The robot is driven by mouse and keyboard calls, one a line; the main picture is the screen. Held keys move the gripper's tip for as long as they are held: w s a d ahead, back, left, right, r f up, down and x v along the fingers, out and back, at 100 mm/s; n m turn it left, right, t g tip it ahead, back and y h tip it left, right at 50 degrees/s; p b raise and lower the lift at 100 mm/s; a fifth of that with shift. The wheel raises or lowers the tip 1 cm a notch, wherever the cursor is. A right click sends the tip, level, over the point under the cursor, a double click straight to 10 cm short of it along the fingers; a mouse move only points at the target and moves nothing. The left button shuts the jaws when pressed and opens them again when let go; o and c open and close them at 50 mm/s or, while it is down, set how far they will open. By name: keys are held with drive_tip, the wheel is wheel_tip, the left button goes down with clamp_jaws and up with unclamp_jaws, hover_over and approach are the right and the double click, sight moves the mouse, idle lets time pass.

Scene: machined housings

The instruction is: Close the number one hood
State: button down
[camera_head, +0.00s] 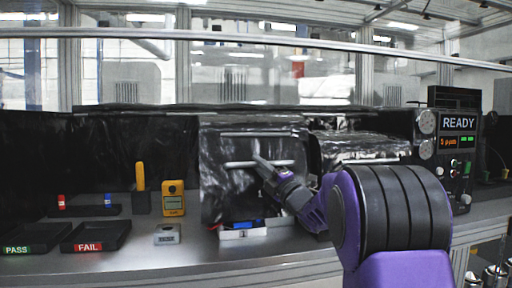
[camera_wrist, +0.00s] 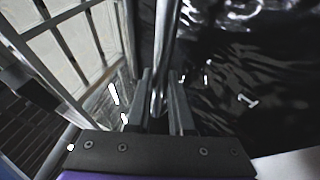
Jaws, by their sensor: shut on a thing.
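A glossy black hood (camera_head: 225,185) with two horizontal metal bars stands at the middle of the bench. My gripper (camera_head: 262,164) reaches from the right and is shut on the hood's lower bar handle (camera_head: 235,164). In the wrist view the bar runs up between the two fingers (camera_wrist: 160,105), with the shiny black cover beside it. A second black hood (camera_head: 360,150) is to the right, partly behind my arm.
PASS (camera_head: 30,238) and FAIL (camera_head: 98,237) trays lie at the left. A yellow meter (camera_head: 173,198), a grey block (camera_head: 167,235) and a dark holder (camera_head: 142,203) with a yellow tool stand nearby. A READY control panel (camera_head: 458,124) stands at the right.

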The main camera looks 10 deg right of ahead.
sight(264, 207)
drive_tip(key=shift+n+t+y, duration=0.5)
drive_tip(key=shift+y, duration=0.1)
drive_tip(key=shift+s+f, duration=0.95)
drive_tip(key=shift+f, duration=0.75)
drive_tip(key=shift+s+f, duration=0.9)
drive_tip(key=shift+f, duration=0.85)
drive_tip(key=shift+s+f, duration=0.95)
drive_tip(key=shift+f, duration=0.75)
drive_tip(key=c, duration=0.8)
unclamp_jaws()
drive_tip(key=shift+w+f, duration=0.1)
drive_tip(key=v, duration=1.7)
drive_tip(key=shift+s, duration=0.2)
